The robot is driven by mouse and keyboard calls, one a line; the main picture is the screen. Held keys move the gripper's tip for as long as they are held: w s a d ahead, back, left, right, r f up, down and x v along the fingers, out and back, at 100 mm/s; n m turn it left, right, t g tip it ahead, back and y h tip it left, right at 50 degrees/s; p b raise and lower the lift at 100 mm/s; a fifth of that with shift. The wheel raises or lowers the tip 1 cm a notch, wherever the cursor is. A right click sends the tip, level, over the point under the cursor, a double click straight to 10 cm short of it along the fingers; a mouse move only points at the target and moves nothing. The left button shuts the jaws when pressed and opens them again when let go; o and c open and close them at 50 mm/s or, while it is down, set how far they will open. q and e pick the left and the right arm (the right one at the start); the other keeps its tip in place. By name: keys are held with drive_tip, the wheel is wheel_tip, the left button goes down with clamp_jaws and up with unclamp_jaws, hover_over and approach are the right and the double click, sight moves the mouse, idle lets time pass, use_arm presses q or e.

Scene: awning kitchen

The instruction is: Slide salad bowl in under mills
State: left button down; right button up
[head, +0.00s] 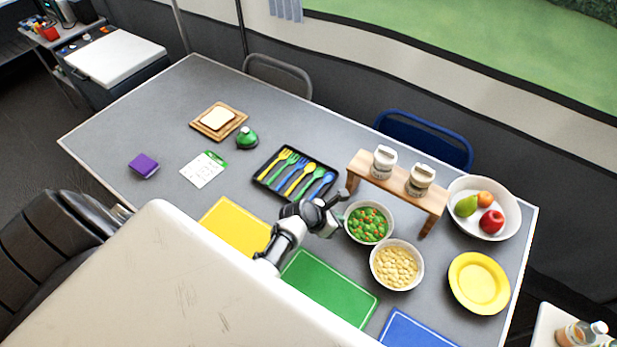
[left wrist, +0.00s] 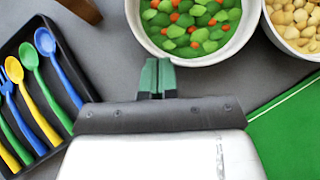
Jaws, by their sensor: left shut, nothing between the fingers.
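The salad bowl (head: 362,239) is white and holds green leaves with orange bits. It stands on the grey table in front of a small wooden riser (head: 398,188). Two mills, the left one (head: 384,161) and the right one (head: 420,180), stand upright on the riser. My left gripper (head: 338,207) is at the bowl's left side in the head view. In the left wrist view its green fingertips (left wrist: 157,72) are together and empty, right at the bowl's outer wall (left wrist: 200,59); I cannot tell if they touch it. My right gripper is not in view.
A bowl of chickpeas (head: 392,284) sits close in front right of the salad bowl. A black cutlery tray (head: 262,178) lies left. A fruit bowl (head: 511,217) and yellow plate (head: 479,283) are right. A green mat (head: 328,290) lies in front.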

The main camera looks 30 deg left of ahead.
sight(365, 210)
use_arm(q)
drive_tip(key=w+d, duration=0.1)
drive_tip(key=w, duration=0.1)
drive_tip(key=w+d, duration=0.1)
drive_tip(key=w, duration=0.1)
drive_tip(key=w+d, duration=0.1)
drive_tip(key=w, duration=0.1)
drive_tip(key=shift+d+b, duration=0.15)
drive_tip(key=shift+b, duration=0.15)
drive_tip(key=shift+w+d, duration=0.2)
drive_tip(key=shift+w, duration=0.1)
